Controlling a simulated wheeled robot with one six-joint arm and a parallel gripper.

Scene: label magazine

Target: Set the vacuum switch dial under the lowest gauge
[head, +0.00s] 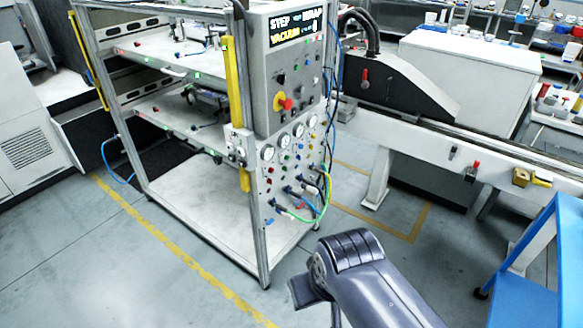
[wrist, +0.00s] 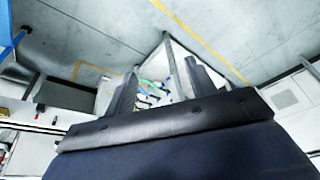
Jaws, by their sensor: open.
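Several round white gauges sit in a slanting row on the panel's lower section in the head view; the one lowest in the picture is the left-end gauge (head: 268,153). Small coloured knobs and fittings (head: 270,182) are under the gauges, too small to tell which is the vacuum switch dial. The panel's lower part with coloured hoses shows between the fingers in the wrist view (wrist: 150,88). My gripper (wrist: 160,72) is open and empty, apart from the panel. In the head view my arm is at the bottom, and its fingers cannot be made out.
A grey control box (head: 285,80) with a display and a red-and-yellow stop knob is above the gauges. Green and blue hoses (head: 308,216) loop out from the panel. A metal rack post (head: 258,235) stands at its left. A blue cart (head: 540,262) is at right. Floor before the panel is clear.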

